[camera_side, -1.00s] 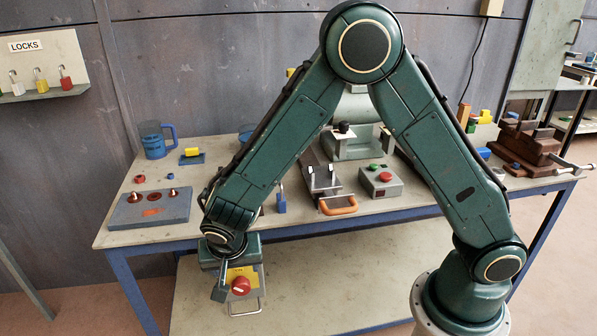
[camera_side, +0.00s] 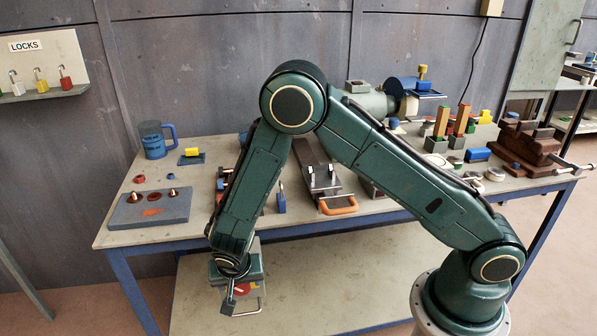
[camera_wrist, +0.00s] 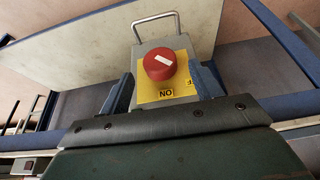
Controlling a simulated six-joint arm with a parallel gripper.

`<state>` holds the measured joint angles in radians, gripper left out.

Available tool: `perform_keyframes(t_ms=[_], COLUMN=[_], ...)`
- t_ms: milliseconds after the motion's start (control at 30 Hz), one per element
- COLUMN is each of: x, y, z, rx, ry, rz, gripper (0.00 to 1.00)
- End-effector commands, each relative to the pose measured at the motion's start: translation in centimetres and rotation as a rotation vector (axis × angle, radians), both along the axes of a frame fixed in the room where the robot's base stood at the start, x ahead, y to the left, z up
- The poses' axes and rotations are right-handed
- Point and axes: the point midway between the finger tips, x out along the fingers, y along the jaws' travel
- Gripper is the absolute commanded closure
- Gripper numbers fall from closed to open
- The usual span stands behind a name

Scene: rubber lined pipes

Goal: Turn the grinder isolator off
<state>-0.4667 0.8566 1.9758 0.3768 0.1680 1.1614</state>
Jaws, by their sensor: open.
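The grinder isolator is a grey box with a yellow plate (camera_wrist: 178,92) and a round red knob (camera_wrist: 159,66) bearing a white bar. An ON label (camera_wrist: 166,93) reads upside down below the knob; a label at the right is partly hidden by a finger. My gripper (camera_wrist: 164,82) is open and empty, with one blue-grey finger on each side of the knob, apart from it. In the side view my gripper (camera_side: 229,298) is in front of the isolator knob (camera_side: 243,290) and partly covers it.
A wire handle (camera_wrist: 155,20) sticks out from the isolator. The isolator hangs at the front edge of the workbench (camera_side: 130,238). A blue padlock (camera_side: 281,203) and an orange-handled tool (camera_side: 338,206) are on the bench to the right. A grey box (camera_side: 150,210) is to the left.

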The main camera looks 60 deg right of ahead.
Motion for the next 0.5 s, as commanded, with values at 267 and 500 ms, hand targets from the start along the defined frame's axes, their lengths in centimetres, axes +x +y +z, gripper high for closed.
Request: perform_keyframes(t_ms=[267, 500], x=[0.7, 0.8], y=[-0.7, -0.8], z=[-2.3, -2.8], rx=[-0.001, 0.001], ry=[0.001, -0.001], rz=[0.000, 0.000], gripper=[0.36, 0.36])
